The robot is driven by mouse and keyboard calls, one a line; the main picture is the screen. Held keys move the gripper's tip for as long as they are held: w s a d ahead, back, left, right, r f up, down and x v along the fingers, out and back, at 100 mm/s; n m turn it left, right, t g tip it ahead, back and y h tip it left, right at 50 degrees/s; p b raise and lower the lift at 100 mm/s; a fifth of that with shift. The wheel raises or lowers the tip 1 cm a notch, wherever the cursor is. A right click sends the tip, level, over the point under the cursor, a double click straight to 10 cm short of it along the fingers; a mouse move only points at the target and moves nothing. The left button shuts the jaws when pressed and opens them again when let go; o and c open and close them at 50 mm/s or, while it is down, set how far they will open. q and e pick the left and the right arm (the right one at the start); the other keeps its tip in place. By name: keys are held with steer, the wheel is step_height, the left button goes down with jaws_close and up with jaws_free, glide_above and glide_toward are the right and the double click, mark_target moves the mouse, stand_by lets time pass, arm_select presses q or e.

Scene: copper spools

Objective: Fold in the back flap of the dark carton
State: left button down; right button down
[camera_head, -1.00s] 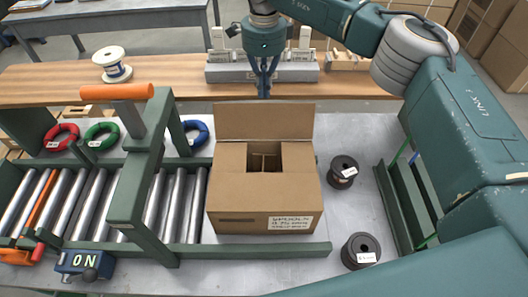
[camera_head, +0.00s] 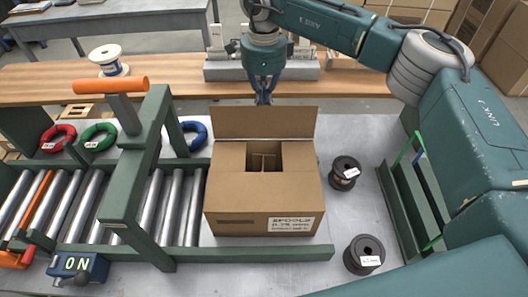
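The brown carton (camera_head: 240,200) stands at the end of the roller conveyor, on the grey table. Its back flap (camera_head: 263,124) stands up and leans back. The front and side flaps lie folded in, leaving an opening at the back middle with cardboard dividers (camera_head: 264,161) inside. My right gripper (camera_head: 263,99) points down at the top edge of the back flap, near its middle, on the far side. Its fingers look closed together and empty; whether the tips touch the flap cannot be told. My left gripper is not in view.
Two dark spools (camera_head: 345,172) (camera_head: 364,254) stand right of the carton. Red, green and blue rings lie behind the rollers. A wooden bench (camera_head: 165,80) runs behind.

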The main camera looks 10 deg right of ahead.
mark_target(264, 117)
steer(key=shift+s+a, duration=0.2)
steer(key=shift+s, duration=0.7)
steer(key=shift+s+a, duration=0.2)
steer(key=shift+s, duration=0.7)
steer(key=shift+s+f, duration=0.15)
steer(key=shift+s, duration=0.1)
steer(key=s+f+b, duration=0.1)
steer(key=f+b, duration=0.1)
steer(key=s+f+b, duration=0.2)
steer(key=s+a+f+b, duration=0.1)
steer(key=f+b, duration=0.1)
steer(key=shift+s+b, duration=0.3)
steer(key=shift+r, duration=0.1)
step_height(264, 117, up, 9)
steer(key=p, duration=0.4)
